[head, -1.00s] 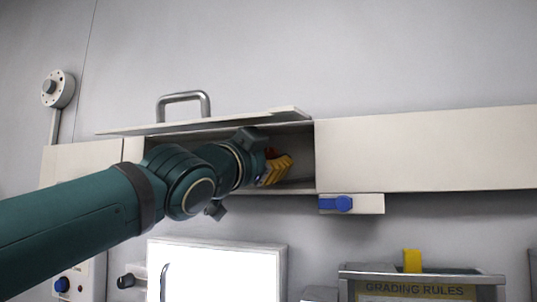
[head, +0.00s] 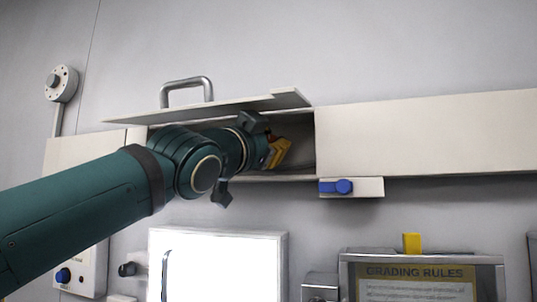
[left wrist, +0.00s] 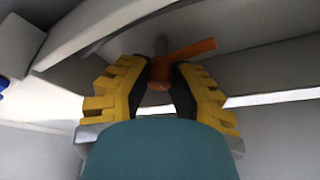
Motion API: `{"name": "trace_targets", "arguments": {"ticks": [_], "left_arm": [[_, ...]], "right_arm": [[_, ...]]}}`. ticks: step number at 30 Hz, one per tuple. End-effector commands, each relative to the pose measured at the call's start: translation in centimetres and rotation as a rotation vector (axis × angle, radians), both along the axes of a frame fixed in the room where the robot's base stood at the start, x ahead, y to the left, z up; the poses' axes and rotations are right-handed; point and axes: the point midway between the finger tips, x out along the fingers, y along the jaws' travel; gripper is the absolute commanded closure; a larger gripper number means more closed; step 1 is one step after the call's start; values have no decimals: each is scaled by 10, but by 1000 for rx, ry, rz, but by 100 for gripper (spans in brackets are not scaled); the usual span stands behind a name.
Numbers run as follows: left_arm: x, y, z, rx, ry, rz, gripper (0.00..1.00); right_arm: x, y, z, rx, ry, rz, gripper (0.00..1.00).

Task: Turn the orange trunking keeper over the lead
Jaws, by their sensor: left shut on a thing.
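The orange keeper (left wrist: 184,58) shows in the left wrist view, with a round hub and an arm that points to the upper right. My left gripper (left wrist: 160,84) has its yellow, dark-padded fingers closed on the hub. In the head view the left gripper (head: 277,153) reaches into the open trunking (head: 301,132) under its raised lid (head: 240,104); the keeper is hidden there. I cannot make out the lead in either view. My right gripper is in neither view.
The closed trunking (head: 425,136) runs on to the right, with a blue latch (head: 343,187) on a small plate below the opening. The lid handle (head: 186,87) stands above. A white panel (head: 222,265) and a grading rules board (head: 421,283) are below.

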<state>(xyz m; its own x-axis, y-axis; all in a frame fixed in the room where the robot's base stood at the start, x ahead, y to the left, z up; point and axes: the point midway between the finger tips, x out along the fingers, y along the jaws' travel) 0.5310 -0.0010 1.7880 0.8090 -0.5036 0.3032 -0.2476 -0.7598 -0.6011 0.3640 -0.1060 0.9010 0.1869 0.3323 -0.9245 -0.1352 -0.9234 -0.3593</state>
Motion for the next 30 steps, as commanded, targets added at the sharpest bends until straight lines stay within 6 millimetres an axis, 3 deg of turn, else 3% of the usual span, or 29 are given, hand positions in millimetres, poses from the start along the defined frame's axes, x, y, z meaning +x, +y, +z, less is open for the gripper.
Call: {"name": "trace_targets", "arguments": {"ticks": [1,3,18,30], "left_arm": [[-3,0,-2,-28,-5,-4,100],[-3,0,-3,-61,6,-4,100],[-3,-1,-3,-375,112,-4,100],[-3,-2,1,-735,230,-3,100]], "right_arm": [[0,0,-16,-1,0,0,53],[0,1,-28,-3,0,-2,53],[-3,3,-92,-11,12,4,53],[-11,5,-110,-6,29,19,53]]}}
